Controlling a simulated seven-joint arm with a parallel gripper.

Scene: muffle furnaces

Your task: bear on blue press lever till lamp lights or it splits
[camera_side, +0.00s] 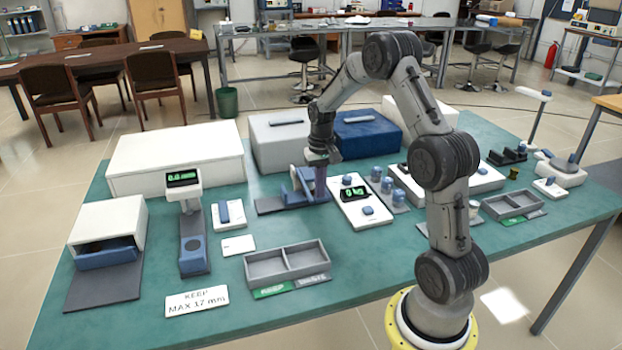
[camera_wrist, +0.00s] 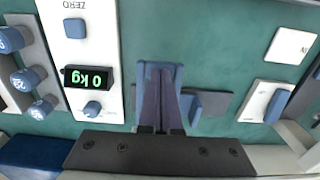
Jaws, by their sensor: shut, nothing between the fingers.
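The blue press (camera_side: 298,188) stands on a dark base near the middle of the table. My gripper (camera_side: 321,186) is shut, pointing down at the right side of the press; its purple fingers hide part of it. In the wrist view the shut fingers (camera_wrist: 160,112) overlap the blue press part (camera_wrist: 176,72). A blue block (camera_wrist: 195,106) of the press shows beside them. I cannot tell whether the fingers touch the lever. I cannot make out a lit lamp or any split.
Right of the press is a white scale (camera_side: 347,215) reading 0 kg, with blue weights (camera_side: 387,184) beside it. A gauge (camera_side: 192,240), a two-part grey tray (camera_side: 287,262) and a "KEEP MAX 17 mm" sign (camera_side: 197,301) stand left and in front. Boxes stand behind.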

